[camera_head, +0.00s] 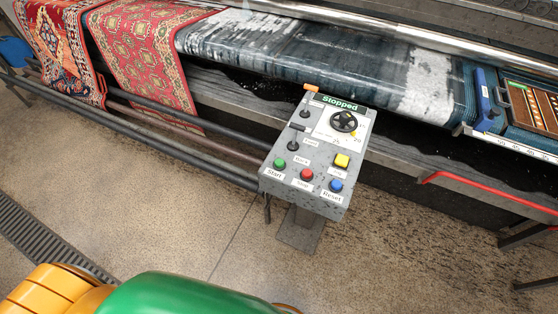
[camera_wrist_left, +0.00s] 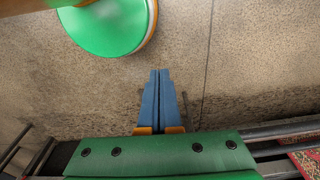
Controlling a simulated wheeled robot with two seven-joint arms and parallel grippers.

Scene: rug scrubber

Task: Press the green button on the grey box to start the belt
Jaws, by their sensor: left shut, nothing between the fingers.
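The grey box (camera_head: 312,178) stands on a post in the middle of the head view, its sloped panel facing up. The green button (camera_head: 279,163), labelled Start, is at the panel's lower left and nothing covers it. The display (camera_head: 340,103) at the top reads "Stopped". My left gripper (camera_wrist_left: 160,73) shows only in the left wrist view, its two blue fingers together with nothing between them, above the speckled floor. The box and green button are not in that wrist view. My right gripper is in neither view.
Beside the green button are a red button (camera_head: 307,174), a blue button (camera_head: 336,185), a yellow button (camera_head: 341,160) and a black dial (camera_head: 344,121). Rails (camera_head: 160,143) and hanging red rugs (camera_head: 143,50) lie left of the box. A red bar (camera_head: 480,190) is at right. Floor before the box is clear.

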